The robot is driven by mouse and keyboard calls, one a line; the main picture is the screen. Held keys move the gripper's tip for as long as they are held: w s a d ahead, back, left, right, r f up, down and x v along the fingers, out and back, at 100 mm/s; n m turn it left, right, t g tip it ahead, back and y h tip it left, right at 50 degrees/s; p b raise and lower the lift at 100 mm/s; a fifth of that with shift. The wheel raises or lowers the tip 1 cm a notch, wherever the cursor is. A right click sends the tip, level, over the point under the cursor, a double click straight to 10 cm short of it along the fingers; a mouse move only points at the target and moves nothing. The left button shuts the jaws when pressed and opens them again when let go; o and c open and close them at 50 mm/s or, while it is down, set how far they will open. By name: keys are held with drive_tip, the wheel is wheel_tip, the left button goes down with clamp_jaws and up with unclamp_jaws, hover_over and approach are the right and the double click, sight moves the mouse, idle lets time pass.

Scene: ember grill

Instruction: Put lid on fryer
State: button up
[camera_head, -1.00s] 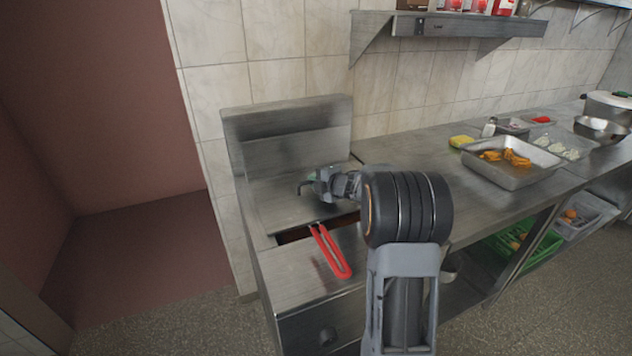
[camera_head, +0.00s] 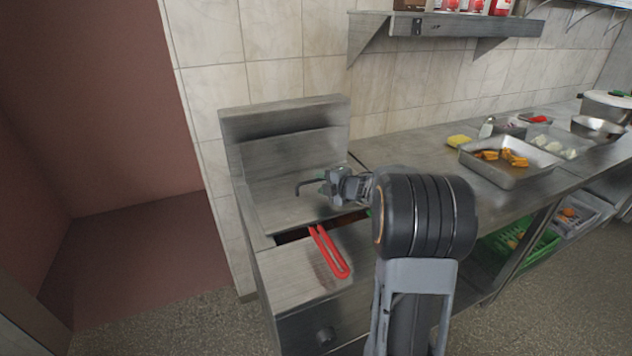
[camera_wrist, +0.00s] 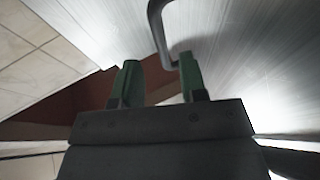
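The lid (camera_head: 275,212) is a flat brushed-metal panel with a bent grey bar handle (camera_head: 299,187). It lies over the rear part of the fryer (camera_head: 290,277), and a dark strip of the opening shows along its front edge. A red basket handle (camera_head: 333,258) sticks out of that strip over the fryer's front top. My gripper (camera_head: 325,184) is at the right end of the lid handle. In the wrist view, its green fingers (camera_wrist: 160,80) are apart, and the handle (camera_wrist: 157,25) shows just beyond the fingertips. I cannot see it clamped between them.
A metal counter (camera_head: 420,185) runs right from the fryer, with a yellow sponge (camera_head: 459,141) and a tray (camera_head: 500,174) of orange food. A metal shelf (camera_head: 440,28) hangs above. The fryer's raised back panel (camera_head: 285,125) stands behind the lid. Floor (camera_head: 170,310) is clear at left.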

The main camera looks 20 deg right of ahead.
drive_tip(key=v, duration=0.7)
drive_tip(key=shift+s+r, duration=0.1)
drive_tip(key=s+a+r+m+g+h+p, duration=0.1)
drive_tip(key=s+a+r+m+h+p, duration=0.3)
drive_tip(key=r+m+h, duration=0.6)
drive_tip(key=s+a+f+m+g+y+p, duration=0.2)
drive_tip(key=s+a+f+m+g, duration=0.1)
drive_tip(key=s, duration=0.5)
drive_tip(key=s+a+f+m+g+y+p, duration=0.1)
drive_tip(key=s+a+f+m+g+y, duration=0.2)
drive_tip(key=s+a+m+g, duration=0.2)
drive_tip(key=s+a+m, duration=0.2)
drive_tip(key=s+a, duration=0.2)
drive_tip(key=shift+f+g+y+p, duration=0.15)
drive_tip(key=shift+g+y+p, duration=0.15)
drive_tip(key=shift+g+p, duration=0.1)
drive_tip(key=shift+s, duration=0.1)
